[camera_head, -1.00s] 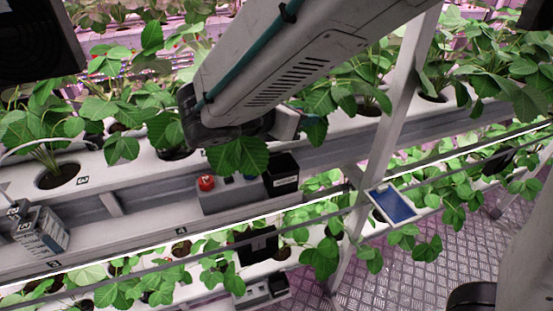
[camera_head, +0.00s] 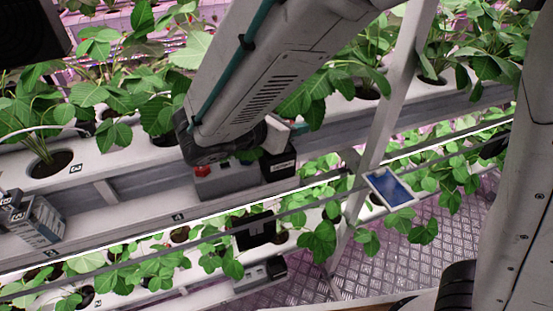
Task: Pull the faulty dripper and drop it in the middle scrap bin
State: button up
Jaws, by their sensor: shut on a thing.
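My arm reaches down from the top middle, its dark wrist in front of the upper trough. A pale part of my gripper (camera_head: 282,132) shows just right of the wrist. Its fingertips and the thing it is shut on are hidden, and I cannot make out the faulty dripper. A black open bin with a white label (camera_head: 279,168) stands just below and right of the wrist, beside a grey box with a red button (camera_head: 225,181). Another black bin (camera_head: 256,230) is on the tier below. I cannot tell from this view which is the middle scrap bin.
Strawberry plants grow along the white upper trough (camera_head: 105,158) and the tier below. A slanted metal post (camera_head: 385,125) stands right of the wrist. A blue panel (camera_head: 390,187) sits by the post. A grey device (camera_head: 35,222) stands at left. Metal-plate floor (camera_head: 390,260) shows lower right.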

jog(key=o, duration=1)
jog(key=v, duration=0.7)
jog(key=shift+s+a+r, duration=0.2)
jog(key=shift+a, duration=0.1)
jog(key=s+d+r+m+g+y, duration=0.1)
jog(key=s+d+m+g+y, duration=0.1)
jog(key=s+d+m, duration=0.3)
jog(key=s+d+m+g+y, duration=0.2)
jog(key=s+d+m+y, duration=0.3)
jog(key=d+m, duration=0.6)
jog(key=s+d+r+m+g+y, duration=0.1)
jog(key=s+d+m+g+y, duration=0.2)
jog(key=s+d+m, duration=0.3)
jog(key=shift+s+d+r+m+y, duration=0.1)
jog(key=shift+d+r+m+y, duration=0.1)
jog(key=shift+d+m, duration=0.6)
jog(key=shift+s+d+r+m+y, duration=0.1)
jog(key=shift+d+r+m+y, duration=0.1)
jog(key=shift+d+m, duration=0.6)
